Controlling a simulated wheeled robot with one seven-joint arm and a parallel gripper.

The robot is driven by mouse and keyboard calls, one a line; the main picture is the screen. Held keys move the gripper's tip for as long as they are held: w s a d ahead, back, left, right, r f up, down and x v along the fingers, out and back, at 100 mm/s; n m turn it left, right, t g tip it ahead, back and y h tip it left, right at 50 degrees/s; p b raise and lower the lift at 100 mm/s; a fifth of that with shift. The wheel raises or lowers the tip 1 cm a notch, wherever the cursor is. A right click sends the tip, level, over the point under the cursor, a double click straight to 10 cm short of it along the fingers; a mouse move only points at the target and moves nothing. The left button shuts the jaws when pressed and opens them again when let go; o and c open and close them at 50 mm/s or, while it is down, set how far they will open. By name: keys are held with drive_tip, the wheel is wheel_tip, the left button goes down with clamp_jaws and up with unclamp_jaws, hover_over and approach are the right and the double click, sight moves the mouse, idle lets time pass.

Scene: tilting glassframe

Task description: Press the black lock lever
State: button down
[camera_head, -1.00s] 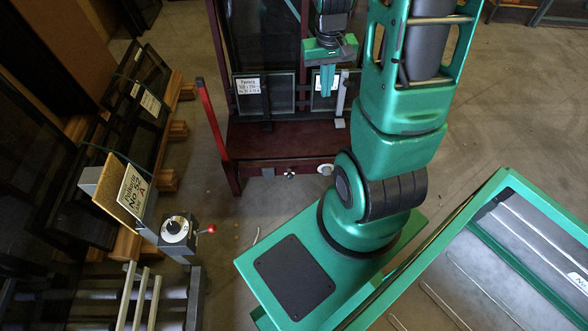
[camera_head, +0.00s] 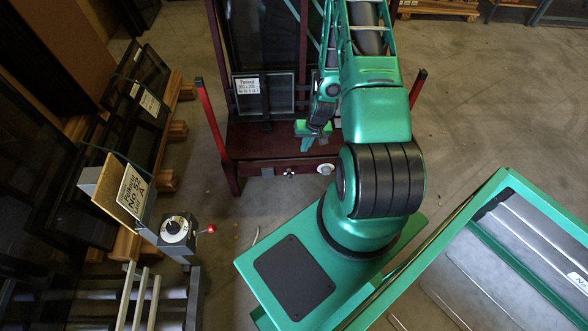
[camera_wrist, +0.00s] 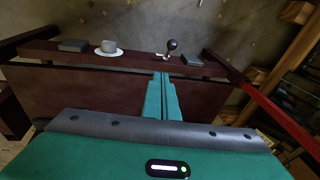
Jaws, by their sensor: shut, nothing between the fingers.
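A small black knob on a short stem (camera_wrist: 172,45) stands at the edge of the dark red base in the wrist view. It looks like the black lock lever, though I cannot be sure. In the head view a small dark and white fitting (camera_head: 289,173) on the base's front board seems to be the same part. My gripper (camera_head: 308,143) hangs over the base in the head view. In the wrist view its green fingers (camera_wrist: 164,76) are together and empty. Their tips point toward the knob and appear apart from it.
A white round fitting (camera_head: 326,169) sits beside the knob on the front board. Red uprights (camera_head: 212,120) flank the base. A labelled glass pane (camera_head: 262,95) stands behind my gripper. A control box with a red-tipped handle (camera_head: 178,232) is at left. Floor in front is clear.

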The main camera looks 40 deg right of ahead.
drive_tip(key=f, duration=0.2)
drive_tip(key=shift+s+a+f, duration=0.15)
drive_tip(key=shift+a+f, duration=0.15)
drive_tip(key=shift+a, duration=0.05)
approach(289, 173)
drive_tip(key=d+f, duration=0.3)
drive_tip(key=d, duration=0.1)
drive_tip(key=shift+w+a+f, duration=0.2)
drive_tip(key=shift+a+f, duration=0.5)
drive_tip(key=shift+f, duration=0.1)
drive_tip(key=shift+w+a+f, duration=0.2)
drive_tip(key=shift+a+f, duration=0.55)
drive_tip(key=shift+f, duration=0.05)
